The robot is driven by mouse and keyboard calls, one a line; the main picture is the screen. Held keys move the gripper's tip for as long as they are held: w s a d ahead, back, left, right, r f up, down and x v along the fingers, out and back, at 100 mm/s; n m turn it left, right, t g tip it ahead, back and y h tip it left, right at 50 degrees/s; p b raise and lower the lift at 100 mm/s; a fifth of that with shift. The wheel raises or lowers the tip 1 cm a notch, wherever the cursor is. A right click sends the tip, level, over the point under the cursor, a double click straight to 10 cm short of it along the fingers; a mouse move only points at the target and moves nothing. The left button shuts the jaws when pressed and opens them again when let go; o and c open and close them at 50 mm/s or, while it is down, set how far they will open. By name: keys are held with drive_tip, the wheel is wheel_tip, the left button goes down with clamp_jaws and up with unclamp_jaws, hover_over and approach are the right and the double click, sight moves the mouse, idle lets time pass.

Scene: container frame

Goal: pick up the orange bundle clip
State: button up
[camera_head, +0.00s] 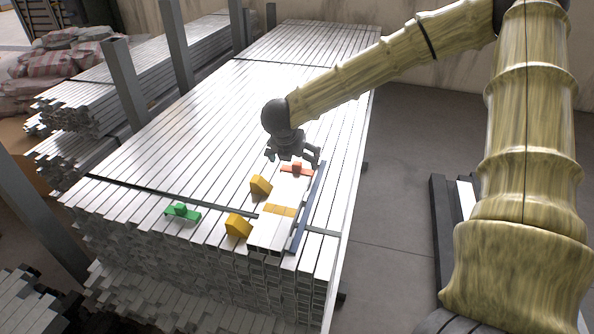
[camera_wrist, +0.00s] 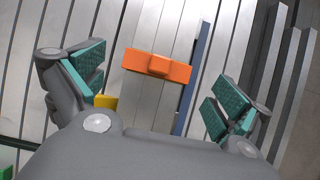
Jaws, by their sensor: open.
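The orange bundle clip (camera_head: 297,170) lies across the far part of a short light metal bundle (camera_head: 285,203) on top of the big stack of metal profiles. In the wrist view the orange bundle clip (camera_wrist: 157,67) is a flat bar with a raised knob in its middle, lying crosswise ahead of my gripper. My gripper (camera_head: 293,156) is above the stack, close to the clip in the head view. In the wrist view my gripper (camera_wrist: 148,92) is open, its teal-padded fingers spread wide to both sides, with nothing between the pads. The clip is apart from the fingers.
A green clip (camera_head: 182,212) lies to the left on the stack (camera_head: 215,130). Yellow wedges (camera_head: 238,226) stand left of the short bundle, which also bears a yellow band (camera_head: 278,210). A blue bar (camera_head: 309,205) runs along its right side. Grey posts (camera_head: 126,82) rise at the left.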

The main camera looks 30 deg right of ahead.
sight(297, 164)
drive_tip(key=shift+b+x, duration=0.7)
drive_tip(key=shift+x, duration=1.95)
drive_tip(key=shift+s, duration=0.1)
drive_tip(key=shift+c, duration=0.2)
drive_tip(key=c, duration=0.7)
